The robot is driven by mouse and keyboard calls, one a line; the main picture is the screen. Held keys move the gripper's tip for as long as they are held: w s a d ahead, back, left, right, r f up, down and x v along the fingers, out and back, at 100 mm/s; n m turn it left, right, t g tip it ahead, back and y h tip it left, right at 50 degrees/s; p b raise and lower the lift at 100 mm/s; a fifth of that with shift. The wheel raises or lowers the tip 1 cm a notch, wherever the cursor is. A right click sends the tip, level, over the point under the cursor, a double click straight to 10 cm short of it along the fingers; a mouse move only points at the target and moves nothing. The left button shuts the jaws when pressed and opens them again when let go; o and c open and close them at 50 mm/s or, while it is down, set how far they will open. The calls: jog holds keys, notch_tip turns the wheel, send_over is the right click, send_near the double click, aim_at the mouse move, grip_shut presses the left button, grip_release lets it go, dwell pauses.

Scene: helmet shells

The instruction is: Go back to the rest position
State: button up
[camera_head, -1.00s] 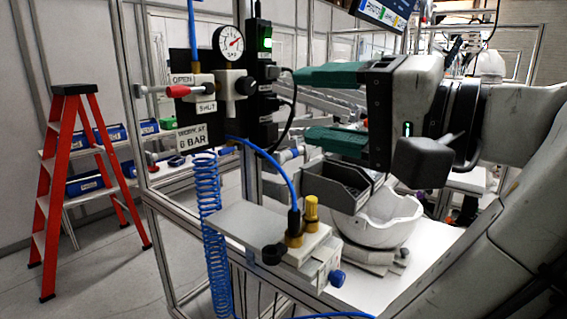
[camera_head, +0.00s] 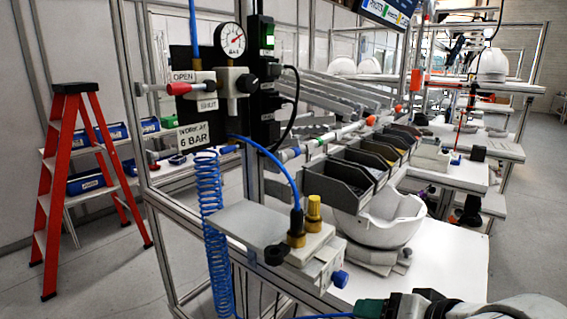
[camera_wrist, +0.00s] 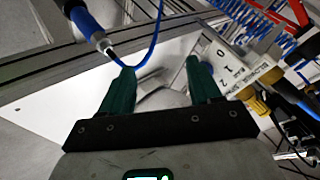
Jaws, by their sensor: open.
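My gripper, with green fingers, is open and empty in the wrist view (camera_wrist: 160,88). It points down toward the white bench top (camera_wrist: 60,85), and a blue hose (camera_wrist: 150,40) passes just beyond the fingertips. In the head view only a green finger part (camera_head: 370,308) and some of my arm show at the bottom edge, right of centre. The fingertips are not clear there.
A valve panel with a gauge (camera_head: 230,40) and red-tipped lever (camera_head: 178,89) stands at left. Dark bins (camera_head: 340,185) stand behind a white helmet shell (camera_head: 385,225). A red ladder (camera_head: 70,180) stands far left.

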jog(key=s+d+f+n+g+h, duration=0.1)
jog(key=s+d+f, duration=0.4)
jog(key=s+f, duration=0.9)
jog(key=s+d+f+n+g+h, duration=0.2)
jog(key=s+d+f+g+h, duration=0.2)
jog(key=s+f, duration=1)
jog(key=d+g, duration=0.2)
jog(key=shift+s+d+g, duration=0.15)
jog(key=shift+s+g, duration=0.15)
